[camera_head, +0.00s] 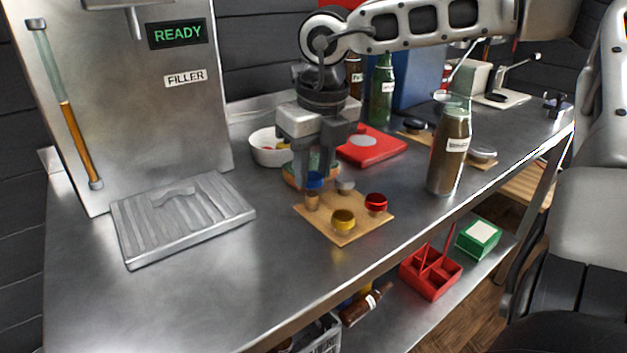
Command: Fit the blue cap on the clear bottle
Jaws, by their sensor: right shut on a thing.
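My right gripper (314,176) points down over a small wooden board (340,236) and is shut on the blue cap (314,181). The cap sits between the fingertips, just above or on a tan peg; I cannot tell if they touch. A bottle (448,160) with a clear neck, dark brown contents and a white label stands upright to the right, near the counter's front edge, apart from the gripper. It looks like the clear bottle. My left gripper is not in view.
The board also carries a gold cap (343,220), a red cap (376,203) and a grey cap (345,185). A red scale-like pad (370,147), a white bowl (266,150) and a green bottle (382,92) stand behind. The filler's drip tray (182,218) is left. The front counter is clear.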

